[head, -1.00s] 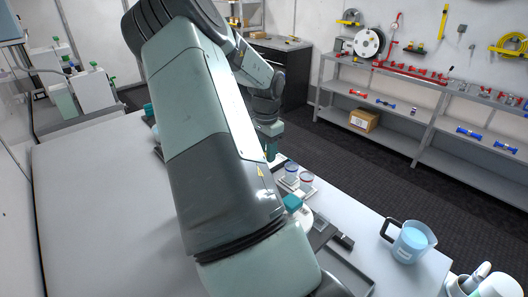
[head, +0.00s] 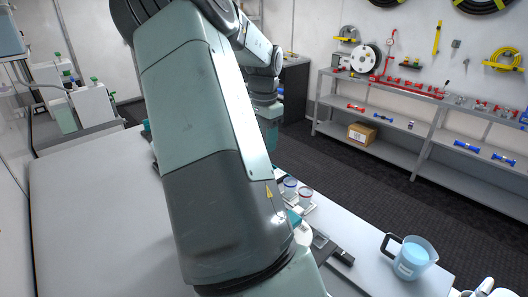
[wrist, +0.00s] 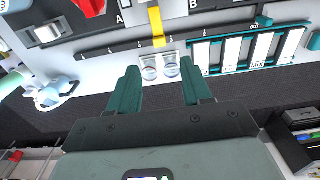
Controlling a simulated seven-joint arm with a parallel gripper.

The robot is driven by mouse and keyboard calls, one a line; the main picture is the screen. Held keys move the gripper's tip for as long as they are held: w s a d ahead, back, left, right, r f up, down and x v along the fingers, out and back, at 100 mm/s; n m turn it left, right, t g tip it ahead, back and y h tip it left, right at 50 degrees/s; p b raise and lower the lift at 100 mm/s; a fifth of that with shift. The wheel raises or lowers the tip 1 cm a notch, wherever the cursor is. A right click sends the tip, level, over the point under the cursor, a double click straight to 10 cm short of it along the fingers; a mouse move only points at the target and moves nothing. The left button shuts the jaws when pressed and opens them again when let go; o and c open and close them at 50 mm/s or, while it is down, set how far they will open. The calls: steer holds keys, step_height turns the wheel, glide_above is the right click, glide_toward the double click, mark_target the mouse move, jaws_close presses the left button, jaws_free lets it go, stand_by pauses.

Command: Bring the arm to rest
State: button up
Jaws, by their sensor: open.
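My gripper (wrist: 165,78) is open in the wrist view, with its two teal fingers apart and nothing seen between them. Beyond the fingertips, two small clear cups (wrist: 160,68) stand at the near edge of the worktable (wrist: 120,62). The gripper appears above and apart from the table. In the head view my arm fills the middle and hides much of the table. The teal fingers (head: 271,136) show small at the arm's far end, over the dark floor beyond the table edge.
A measuring jug (head: 412,258) with blue liquid stands at the table's right end. Two cups (head: 297,190) stand near the far edge. The table's left part (head: 90,210) is bare. Shelving (head: 425,125) stands along the wall across the dark floor.

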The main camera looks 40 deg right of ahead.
steer(key=shift+r, duration=0.55)
steer(key=s+a+r+n+t+y, duration=0.1)
steer(key=s+a+r+n, duration=0.2)
steer(key=a, duration=0.4)
steer(key=s+a+r+n+t, duration=0.1)
steer(key=a+r+n, duration=0.2)
steer(key=a+r, duration=0.3)
steer(key=s+a+r+n+t+y, duration=0.1)
steer(key=s+a+r+n, duration=0.15)
steer(key=a, duration=0.65)
steer(key=s+a+r+n+t+h, duration=0.2)
steer(key=s+a+r+n, duration=0.1)
steer(key=s+a+n, duration=0.7)
steer(key=s+a, duration=0.2)
steer(key=s, duration=0.1)
steer(key=shift+s+a+t, duration=0.15)
steer(key=shift+s+t, duration=0.05)
steer(key=shift+t, duration=0.1)
steer(key=shift+o, duration=0.3)
